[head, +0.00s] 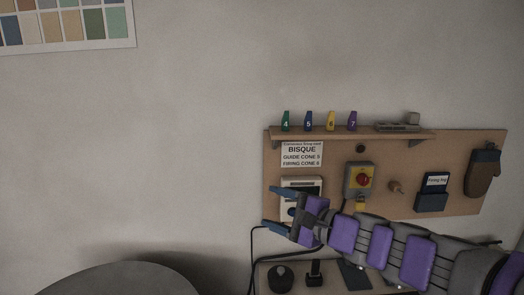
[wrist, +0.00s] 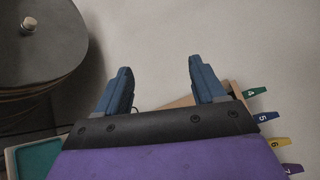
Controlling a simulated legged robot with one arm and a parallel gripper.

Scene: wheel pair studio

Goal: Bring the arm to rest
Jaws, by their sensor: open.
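My gripper (head: 268,205) has two blue fingers that stand apart with nothing between them. In the head view it reaches left from my purple and grey arm, in front of the lower left part of a wooden wall board (head: 460,204). In the wrist view my gripper (wrist: 157,90) is open against the bare pale wall. It partly covers a white control box (head: 302,184) on the board. I cannot tell how far the fingers are from the box.
A round grey kiln-like drum (head: 130,280) stands at the lower left, also in the wrist view (wrist: 40,50). A shelf (head: 350,134) carries several numbered coloured cones. A red switch (head: 362,180) and a mitt (head: 482,172) are right.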

